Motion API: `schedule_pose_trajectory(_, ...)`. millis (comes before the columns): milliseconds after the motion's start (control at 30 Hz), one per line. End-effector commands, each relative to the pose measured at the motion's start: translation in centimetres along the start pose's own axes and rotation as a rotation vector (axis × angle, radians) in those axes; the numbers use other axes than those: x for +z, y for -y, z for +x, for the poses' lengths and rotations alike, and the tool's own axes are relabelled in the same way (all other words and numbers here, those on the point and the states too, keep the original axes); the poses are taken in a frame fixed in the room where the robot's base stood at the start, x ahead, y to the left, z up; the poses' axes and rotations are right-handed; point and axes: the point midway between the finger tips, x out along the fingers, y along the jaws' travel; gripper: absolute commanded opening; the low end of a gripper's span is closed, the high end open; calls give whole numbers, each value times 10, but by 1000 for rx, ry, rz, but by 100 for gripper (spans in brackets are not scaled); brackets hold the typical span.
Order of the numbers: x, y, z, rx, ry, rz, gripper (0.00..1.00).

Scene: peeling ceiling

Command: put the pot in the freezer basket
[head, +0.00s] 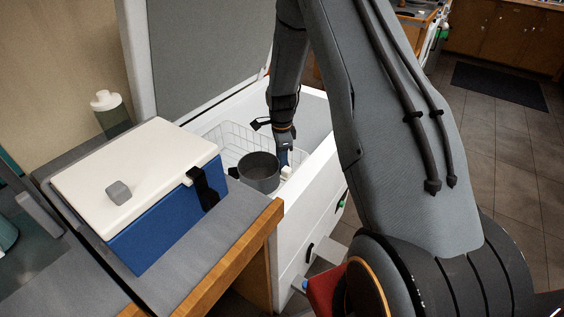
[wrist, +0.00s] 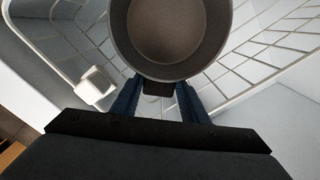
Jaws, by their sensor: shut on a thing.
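The pot (head: 259,171) is dark grey and round, and it is upright in the head view. In the wrist view the pot (wrist: 170,38) shows its open, empty inside at the top. My gripper (head: 285,160) is shut on the pot's near handle; the blue fingers (wrist: 158,92) sit on both sides of it in the wrist view. The white wire freezer basket (head: 232,136) is inside the open chest freezer (head: 318,160). The pot is over or in the basket; I cannot tell whether it touches the basket floor.
The freezer lid (head: 210,50) stands open at the back. A blue cooler with a white lid (head: 130,165) stands on the counter (head: 215,250) at the left, close to the freezer. A bottle (head: 110,112) stands behind the cooler. A small white block (wrist: 95,86) shows by the basket's rim.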

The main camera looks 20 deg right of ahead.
Motion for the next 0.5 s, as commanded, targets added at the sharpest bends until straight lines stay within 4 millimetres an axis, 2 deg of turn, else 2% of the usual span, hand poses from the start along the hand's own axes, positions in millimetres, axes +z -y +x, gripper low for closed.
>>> schedule_pose_trajectory(500, 0, 1, 9, -2, 0, 0, 0)
